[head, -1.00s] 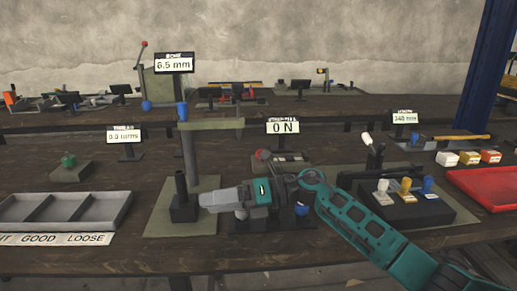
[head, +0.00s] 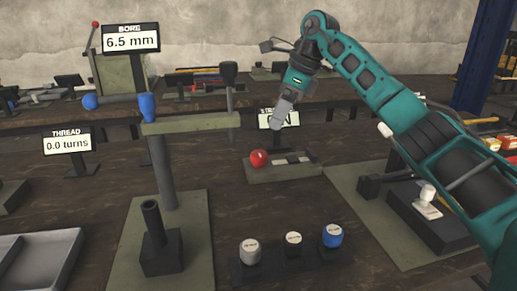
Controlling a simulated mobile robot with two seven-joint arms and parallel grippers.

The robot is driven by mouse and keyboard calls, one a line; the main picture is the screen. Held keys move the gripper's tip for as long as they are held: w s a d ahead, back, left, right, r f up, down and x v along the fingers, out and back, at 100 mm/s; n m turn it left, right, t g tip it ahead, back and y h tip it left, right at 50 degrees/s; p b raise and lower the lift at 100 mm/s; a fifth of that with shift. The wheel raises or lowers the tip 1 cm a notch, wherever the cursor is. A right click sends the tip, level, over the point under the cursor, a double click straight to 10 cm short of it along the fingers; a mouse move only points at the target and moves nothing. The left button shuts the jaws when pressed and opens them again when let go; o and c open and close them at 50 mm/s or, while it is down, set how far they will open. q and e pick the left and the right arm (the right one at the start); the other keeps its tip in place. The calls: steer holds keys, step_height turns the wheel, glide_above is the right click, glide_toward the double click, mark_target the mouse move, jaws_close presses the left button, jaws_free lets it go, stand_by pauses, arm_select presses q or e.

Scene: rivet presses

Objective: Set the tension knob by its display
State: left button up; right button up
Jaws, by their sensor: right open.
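A small display (head: 266,121) behind the red-ball fixture is partly covered by my right gripper; a zero and an N can be made out, and its label is mostly hidden. A red ball-shaped knob (head: 258,159) sits at the left end of a grey base (head: 283,171) in front of that display. I cannot tell for sure which part is the tension knob. My right gripper (head: 282,116) points down, above and apart from the red knob, in front of the display. It is open, with nothing seen in it. My left gripper is out of view.
A front block (head: 290,272) carries grey, white and blue round caps. A press (head: 163,180) with a blue-tipped arm stands left of centre under a 6.5 mm bore display (head: 131,39). A thread display (head: 67,142) reads 0.0 turns. A grey tray (head: 38,262) is front left.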

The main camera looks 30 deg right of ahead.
mark_target(259, 153)
steer(key=b+x, duration=0.2)
steer(key=x, duration=0.8)
steer(key=shift+w+a+f, duration=0.15)
steer(key=shift+a+f, duration=0.05)
steer(key=shift+f, duration=0.25)
steer(key=shift+c, duration=0.4)
steer(key=c, duration=0.9)
steer(key=shift+c, duration=0.2)
